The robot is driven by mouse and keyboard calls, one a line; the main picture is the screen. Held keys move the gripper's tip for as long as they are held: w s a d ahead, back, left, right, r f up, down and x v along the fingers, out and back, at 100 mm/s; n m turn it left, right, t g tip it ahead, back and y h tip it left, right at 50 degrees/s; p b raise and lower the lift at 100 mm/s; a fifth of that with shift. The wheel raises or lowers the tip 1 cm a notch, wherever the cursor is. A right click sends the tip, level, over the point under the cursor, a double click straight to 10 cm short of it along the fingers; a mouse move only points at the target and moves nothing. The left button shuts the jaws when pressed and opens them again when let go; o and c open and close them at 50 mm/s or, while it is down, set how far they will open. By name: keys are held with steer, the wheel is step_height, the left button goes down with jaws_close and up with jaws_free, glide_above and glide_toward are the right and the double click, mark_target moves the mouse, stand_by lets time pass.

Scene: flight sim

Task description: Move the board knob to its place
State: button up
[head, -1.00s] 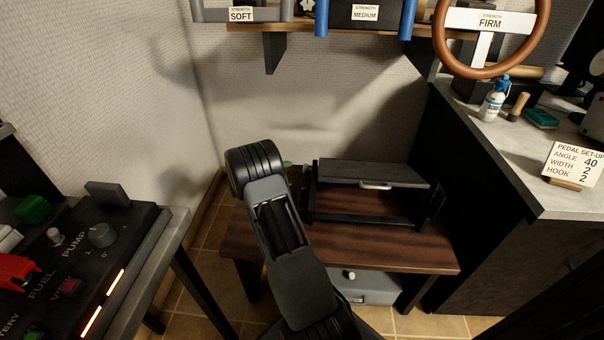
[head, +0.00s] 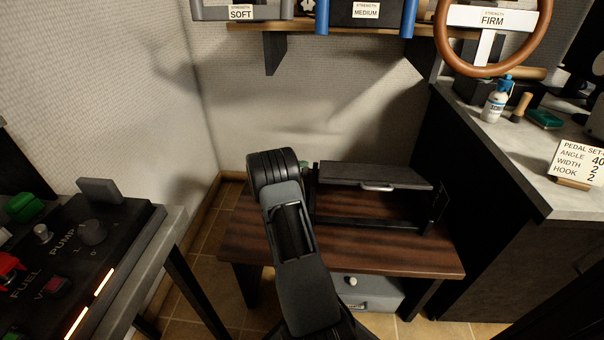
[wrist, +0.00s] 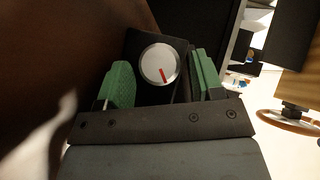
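In the wrist view, a round silver knob (wrist: 160,63) with a red pointer line sits on a black block. My gripper (wrist: 163,78) has its two green-padded fingers spread, one on each side of the block. The block nearly fills the space between them. The left pad overlaps the block's edge and the right pad is very close to it; I cannot tell whether both press on it. In the head view my arm hides most of the gripper and the knob. The control board (head: 118,232) at the left carries a grey PUMP knob, switches and lit orange strips.
A dark wooden bench (head: 400,258) bears a black open-fronted box (head: 375,175) just right of my arm. A grey drawer unit (head: 372,293) is underneath. A counter (head: 535,190) stands at the right and a shelf of steering wheels hangs above. Tiled floor lies between board and bench.

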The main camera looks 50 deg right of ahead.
steer(key=c, duration=0.8)
steer(key=f+b, duration=0.1)
steer(key=b, duration=0.1)
steer(key=shift+m+h+b, duration=0.3)
steer(key=shift+h, duration=0.1)
steer(key=shift+m+h+b, duration=0.4)
steer(key=shift+b, duration=0.6)
steer(key=shift+r, duration=0.25)
steer(key=o, duration=1)
steer(key=shift+r, duration=0.1)
steer(key=shift+c, duration=0.2)
steer(key=shift+a, duration=0.15)
steer(key=a+p, duration=0.1)
steer(key=a, duration=0.3)
steer(key=w+a+p, duration=0.1)
steer(key=a+p, duration=0.1)
steer(key=a, duration=0.3)
steer(key=a+r+p, duration=0.1)
steer(key=a, duration=0.3)
steer(key=shift+w+a, duration=0.25)
